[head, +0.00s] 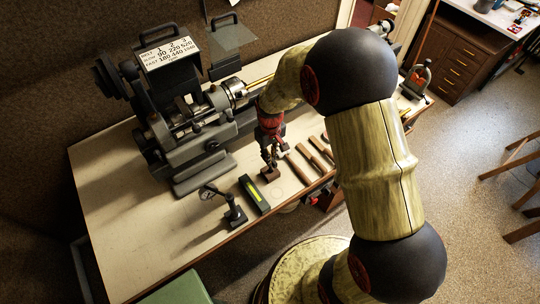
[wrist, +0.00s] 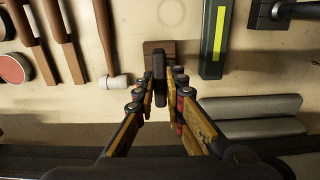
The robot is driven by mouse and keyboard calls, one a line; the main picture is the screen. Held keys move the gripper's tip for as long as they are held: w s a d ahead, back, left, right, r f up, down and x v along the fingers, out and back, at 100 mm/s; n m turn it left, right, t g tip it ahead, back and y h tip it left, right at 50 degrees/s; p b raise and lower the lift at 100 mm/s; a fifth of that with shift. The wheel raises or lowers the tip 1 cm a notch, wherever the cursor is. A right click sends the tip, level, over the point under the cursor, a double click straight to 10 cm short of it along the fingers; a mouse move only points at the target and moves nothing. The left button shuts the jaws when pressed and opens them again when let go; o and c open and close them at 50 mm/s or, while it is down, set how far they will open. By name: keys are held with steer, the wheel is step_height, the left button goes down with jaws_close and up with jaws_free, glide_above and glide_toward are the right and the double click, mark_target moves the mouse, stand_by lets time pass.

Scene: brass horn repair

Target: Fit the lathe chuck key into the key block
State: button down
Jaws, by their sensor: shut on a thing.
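The key block (wrist: 152,48) is a small brown wooden block on the bench. It also shows in the head view (head: 270,175), just below my gripper. My gripper (head: 268,158) points down over the block. In the wrist view my gripper (wrist: 160,92) has its fingers closed on the dark lathe chuck key (wrist: 158,66). The key's dark end overlaps the block's middle in that view. Its lower end is hidden, so I cannot tell whether it sits in the block's hole or above it.
Wooden-handled tools (wrist: 58,42) lie beside the block. On its other side are a dark level with a yellow strip (wrist: 215,38) and an indicator stand (head: 235,214). The lathe (head: 195,125) stands behind. The bench's front left (head: 150,240) is clear.

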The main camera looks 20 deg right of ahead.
steer(key=shift+f+b, duration=0.45)
steer(key=shift+f, duration=0.4)
steer(key=c, duration=1.8)
jaws_free()
steer(key=shift+o, duration=0.2)
step_height(320, 180, up, 12)
